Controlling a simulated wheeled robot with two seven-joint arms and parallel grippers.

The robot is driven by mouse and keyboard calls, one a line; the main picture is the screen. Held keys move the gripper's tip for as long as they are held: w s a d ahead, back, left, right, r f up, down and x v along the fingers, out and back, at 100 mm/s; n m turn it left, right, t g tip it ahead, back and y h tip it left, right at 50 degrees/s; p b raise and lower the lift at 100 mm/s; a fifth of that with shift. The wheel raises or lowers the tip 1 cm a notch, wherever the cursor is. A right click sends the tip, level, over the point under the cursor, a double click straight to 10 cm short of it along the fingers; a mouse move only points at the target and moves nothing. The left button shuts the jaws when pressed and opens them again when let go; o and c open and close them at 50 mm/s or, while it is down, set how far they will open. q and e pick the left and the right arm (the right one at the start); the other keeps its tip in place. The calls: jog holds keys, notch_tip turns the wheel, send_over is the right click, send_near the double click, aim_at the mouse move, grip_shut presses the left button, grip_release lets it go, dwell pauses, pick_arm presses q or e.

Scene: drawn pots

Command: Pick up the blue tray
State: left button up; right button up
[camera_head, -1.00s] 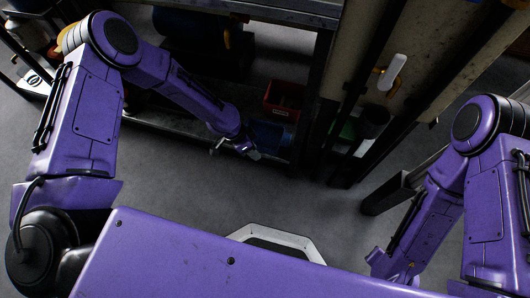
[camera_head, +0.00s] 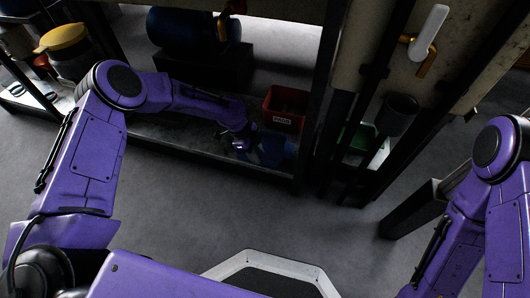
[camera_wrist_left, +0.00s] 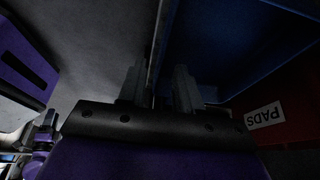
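The blue tray (camera_head: 272,152) sits on the low shelf, just left of a dark upright post. My left gripper (camera_head: 240,145) is at its left side. In the left wrist view the tray (camera_wrist_left: 235,40) fills the upper right, dark and close. There my left gripper (camera_wrist_left: 159,88) has its two fingers apart, with the tray's thin wall edge running between them. I see gaps beside the wall, so the fingers look open around it. My right arm is at the right edge of the head view, its gripper out of frame.
A red bin (camera_head: 285,106) marked PADS stands right behind the tray. A blue drum (camera_head: 192,28) on a dark block is farther back on the shelf. Dark posts and a green bin (camera_head: 358,143) are to the right. The grey floor in front is clear.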

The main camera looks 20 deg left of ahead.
pick_arm(q)
jog(key=shift+d+f, duration=0.25)
jog(key=shift+f, duration=0.45)
jog(key=shift+r, duration=0.1)
grip_shut()
jog(key=shift+r, duration=0.1)
